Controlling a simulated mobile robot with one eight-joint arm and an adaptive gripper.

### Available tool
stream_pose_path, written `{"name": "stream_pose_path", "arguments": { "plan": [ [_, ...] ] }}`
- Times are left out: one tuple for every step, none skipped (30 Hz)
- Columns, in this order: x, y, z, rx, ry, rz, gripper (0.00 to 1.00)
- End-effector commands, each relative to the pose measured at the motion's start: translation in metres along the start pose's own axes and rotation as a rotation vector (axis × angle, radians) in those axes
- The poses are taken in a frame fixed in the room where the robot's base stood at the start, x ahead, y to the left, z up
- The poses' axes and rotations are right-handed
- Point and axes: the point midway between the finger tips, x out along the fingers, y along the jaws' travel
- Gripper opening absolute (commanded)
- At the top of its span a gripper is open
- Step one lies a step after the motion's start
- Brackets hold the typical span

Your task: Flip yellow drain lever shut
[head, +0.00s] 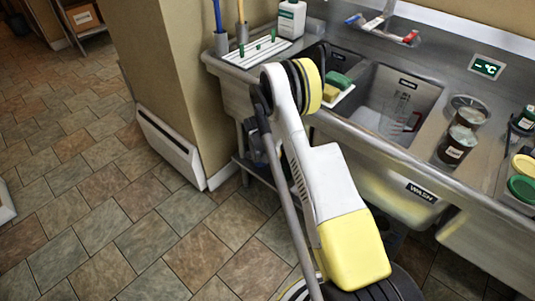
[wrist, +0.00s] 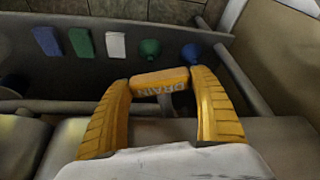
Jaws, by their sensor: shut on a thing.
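A short grey stem shows below the handle, and the rest of the lever is hidden. In the head view my arm reaches to the sink's front, and the lever and my gripper do not show there.
A shelf (wrist: 70,75) beyond the lever holds blue, green and white blocks and two rounded items. Grey rails and pipes run close around the lever. In the head view, the WASH sink (head: 385,180) and a wall heater (head: 170,147) flank my arm; the tiled floor at left is clear.

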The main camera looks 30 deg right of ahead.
Motion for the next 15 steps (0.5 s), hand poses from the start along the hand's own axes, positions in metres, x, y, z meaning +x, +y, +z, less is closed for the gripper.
{"name": "stream_pose_path", "arguments": {
  "plan": [
    [-0.0005, -0.0003, -0.0015, -0.012, 0.003, -0.005, 0.33],
    [-0.0004, -0.0003, -0.0017, -0.019, 0.003, -0.008, 0.33],
    [-0.0004, -0.0003, -0.0019, -0.025, 0.003, -0.010, 0.33],
    [-0.0003, -0.0003, -0.0020, -0.029, 0.004, -0.012, 0.33],
    [-0.0003, -0.0003, -0.0022, -0.031, 0.004, -0.013, 0.33],
    [-0.0002, -0.0002, -0.0023, -0.034, 0.004, -0.014, 0.33],
    [-0.0002, 0.0000, -0.0024, -0.036, 0.004, -0.015, 0.33],
    [-0.0001, 0.0001, -0.0024, -0.037, 0.004, -0.015, 0.33],
    [-0.0001, 0.0004, -0.0024, -0.038, 0.004, -0.015, 0.33],
    [0.0000, 0.0006, -0.0024, -0.039, 0.003, -0.015, 0.33],
    [0.0000, 0.0008, -0.0024, -0.039, 0.003, -0.014, 0.33],
    [0.0001, 0.0011, -0.0024, -0.039, 0.003, -0.014, 0.33],
    [0.0001, 0.0013, -0.0024, -0.038, 0.003, -0.013, 0.33],
    [0.0002, 0.0015, -0.0024, -0.038, 0.003, -0.013, 0.33],
    [0.0002, 0.0018, -0.0024, -0.038, 0.003, -0.012, 0.33]
  ]
}}
